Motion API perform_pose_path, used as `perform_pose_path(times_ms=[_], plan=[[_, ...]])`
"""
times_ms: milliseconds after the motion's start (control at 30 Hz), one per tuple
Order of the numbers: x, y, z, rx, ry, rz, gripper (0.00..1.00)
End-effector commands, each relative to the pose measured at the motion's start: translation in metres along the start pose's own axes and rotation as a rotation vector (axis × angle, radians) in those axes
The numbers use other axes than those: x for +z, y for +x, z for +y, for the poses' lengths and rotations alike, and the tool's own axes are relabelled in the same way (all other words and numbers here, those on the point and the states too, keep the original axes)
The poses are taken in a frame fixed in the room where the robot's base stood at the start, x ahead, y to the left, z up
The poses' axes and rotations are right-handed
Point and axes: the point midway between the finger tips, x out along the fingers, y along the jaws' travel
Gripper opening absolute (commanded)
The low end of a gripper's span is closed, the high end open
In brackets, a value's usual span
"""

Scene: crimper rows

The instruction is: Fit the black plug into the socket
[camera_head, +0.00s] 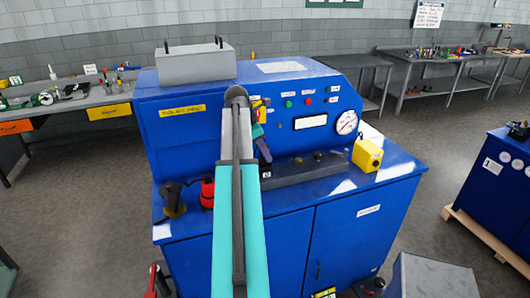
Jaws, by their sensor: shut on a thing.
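My gripper (263,152) is partly hidden behind my own teal and grey arm, in front of the blue machine's panel. It is shut on a small dark piece at its tip, which looks like the black plug; the arm and the small scale hide most of it. Just below and to the right lies a long dark grey block (310,172) on the blue bench top, with small round fittings at its back edge. I cannot tell which part is the socket, or whether the dark piece touches the block.
The blue machine (185,130) carries a grey box (195,66), buttons and a gauge (346,122). A yellow box (367,155) stands right of the block. A red object (207,192) and a dark knobbed piece (174,200) stand at the left. The bench's front right is clear.

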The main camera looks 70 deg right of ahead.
Motion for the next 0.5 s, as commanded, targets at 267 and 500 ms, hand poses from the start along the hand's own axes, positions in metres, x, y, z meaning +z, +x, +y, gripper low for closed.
perform_pose_path(times_ms=[267, 500], plan=[[-0.0018, 0.0044, -0.0002, 0.0, 0.0, 0.0, 0.0], [-0.0033, 0.0081, -0.0002, -0.001, 0.0, 0.0, 0.0]])
